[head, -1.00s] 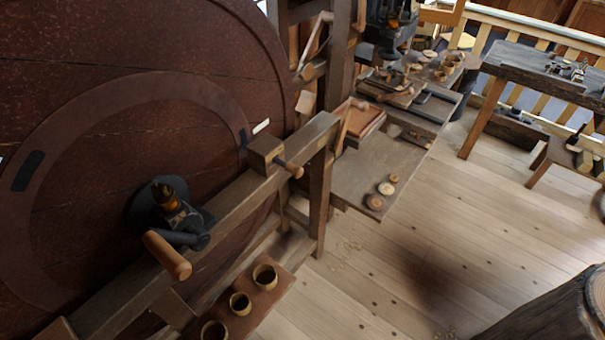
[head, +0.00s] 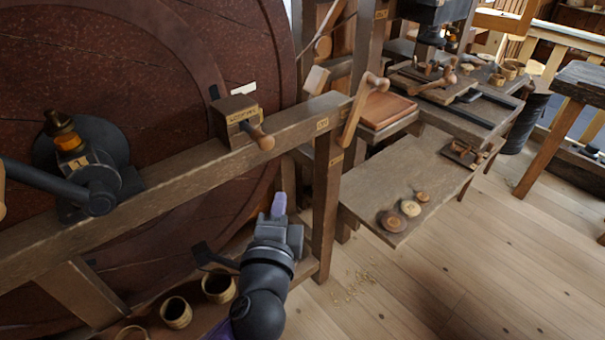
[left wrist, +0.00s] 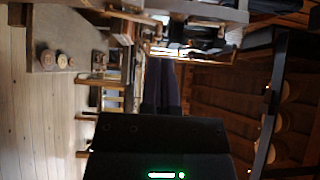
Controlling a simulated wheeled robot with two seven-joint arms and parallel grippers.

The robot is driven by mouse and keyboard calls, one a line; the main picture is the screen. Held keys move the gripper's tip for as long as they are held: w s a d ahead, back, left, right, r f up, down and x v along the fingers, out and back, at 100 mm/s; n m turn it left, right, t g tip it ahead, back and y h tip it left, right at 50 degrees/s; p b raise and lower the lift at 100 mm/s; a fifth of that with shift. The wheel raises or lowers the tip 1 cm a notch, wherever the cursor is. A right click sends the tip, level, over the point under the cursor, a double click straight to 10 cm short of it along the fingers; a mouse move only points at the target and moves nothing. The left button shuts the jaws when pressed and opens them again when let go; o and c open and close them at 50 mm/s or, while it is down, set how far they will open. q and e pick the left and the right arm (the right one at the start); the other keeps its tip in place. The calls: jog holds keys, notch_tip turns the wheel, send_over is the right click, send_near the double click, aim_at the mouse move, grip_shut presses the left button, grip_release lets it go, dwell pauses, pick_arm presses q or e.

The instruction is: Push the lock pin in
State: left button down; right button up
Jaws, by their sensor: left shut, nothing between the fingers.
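The lock pin (head: 260,138) has a rounded wooden knob that sticks out from a small wooden block (head: 232,118) on the heavy beam beside the big wheel. The pin points toward the lower right, and its inner end is hidden in the block. My left gripper (head: 279,204) is below and slightly right of the pin, in front of the beam, with its purplish fingertips pointing up. It is shut, empty and apart from the pin. In the left wrist view its dark fingers (left wrist: 161,88) show together, and I cannot make out the pin there.
The large dark red wheel (head: 170,45) fills the left. A dark crank (head: 55,185) sits on the beam (head: 185,165). Wooden cups (head: 176,312) stand low at the front. A side table (head: 370,185) holds small round discs. The floor at right is open.

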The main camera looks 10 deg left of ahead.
aim_at(259, 145)
pick_arm(q)
jog(key=shift+w+a+r+b, duration=0.1)
jog(key=shift+w+a+b, duration=0.15)
jog(key=shift+w+a, duration=1.2)
jog(key=shift+w+a+r+b, duration=0.1)
jog(key=shift+w+a+b, duration=0.1)
jog(key=shift+w, duration=2.3)
jog(key=shift+w+a+b, duration=0.25)
jog(key=shift+w+a, duration=0.6)
jog(key=shift+w, duration=1.15)
pick_arm(e)
jog(key=shift+s+a+f, duration=0.35)
jog(key=shift+a+f, duration=0.1)
jog(key=shift+f, duration=0.25)
pick_arm(q)
jog(key=w+a, duration=0.2)
jog(key=shift+a, duration=0.35)
jog(key=shift+w+r, duration=0.1)
pick_arm(e)
jog(key=shift+d+f, duration=0.1)
jog(key=shift+d, duration=0.05)
jog(key=shift+s, duration=0.1)
